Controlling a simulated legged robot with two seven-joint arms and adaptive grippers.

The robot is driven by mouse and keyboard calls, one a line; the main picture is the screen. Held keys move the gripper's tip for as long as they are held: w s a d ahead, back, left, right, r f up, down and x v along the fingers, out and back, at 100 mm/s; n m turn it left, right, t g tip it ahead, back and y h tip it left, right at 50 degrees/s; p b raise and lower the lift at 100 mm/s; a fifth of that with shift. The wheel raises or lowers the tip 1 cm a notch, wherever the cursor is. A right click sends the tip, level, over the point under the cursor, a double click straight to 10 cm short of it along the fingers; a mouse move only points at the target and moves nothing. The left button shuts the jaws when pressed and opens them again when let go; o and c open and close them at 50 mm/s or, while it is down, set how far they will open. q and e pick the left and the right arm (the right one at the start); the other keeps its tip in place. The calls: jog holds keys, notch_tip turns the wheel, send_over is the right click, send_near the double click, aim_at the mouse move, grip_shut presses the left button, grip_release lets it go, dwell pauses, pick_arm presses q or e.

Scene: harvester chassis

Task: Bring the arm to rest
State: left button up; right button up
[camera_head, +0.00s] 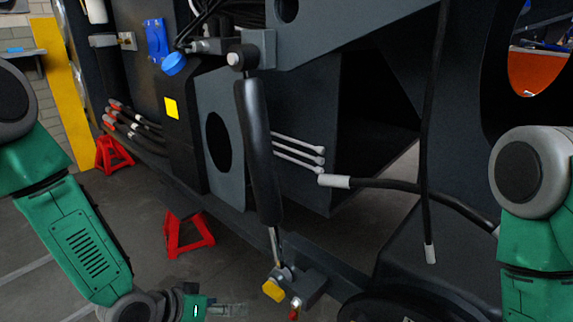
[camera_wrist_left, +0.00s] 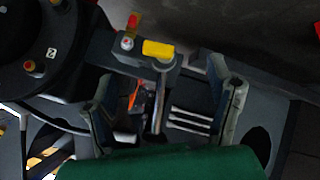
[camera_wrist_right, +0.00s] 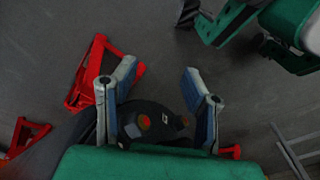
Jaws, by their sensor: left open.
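My left arm (camera_head: 80,240) comes in from the left in the head view. Its gripper (camera_head: 228,310) is at the bottom edge, partly cut off. In the left wrist view the left gripper (camera_wrist_left: 165,90) has its fingers spread with nothing between them touching. My right arm (camera_head: 535,210) stands at the right edge of the head view, its gripper out of that view. In the right wrist view the right gripper (camera_wrist_right: 158,75) is open and empty. The dark harvester chassis (camera_head: 365,140) with its black cylinder (camera_head: 258,150) stands in front of me.
A yellow-capped fitting (camera_head: 273,290) sits at the cylinder's lower end; it also shows in the left wrist view (camera_wrist_left: 158,49). A black hose (camera_head: 400,186) runs toward my right arm. Red stands (camera_head: 188,235) are on the floor under the chassis. Bare floor shows at lower left.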

pick_arm(q)
jog(key=s+a+f+n+g+y, duration=0.15)
jog(key=s+a+f, duration=0.25)
jog(key=s, duration=0.4)
jog(key=s+a+f+g+y, duration=0.3)
jog(key=s, duration=0.5)
jog(key=s+a+f+g+y, duration=0.2)
jog(key=s+a+f, duration=0.2)
jog(key=s, duration=0.4)
notch_tip(320, 180, up, 13)
jog(key=s+a+p, duration=0.1)
jog(key=p, duration=1.1)
jog(key=shift+s+y+p, duration=0.15)
jog(key=shift+y+p, duration=0.15)
jog(key=shift+y, duration=0.05)
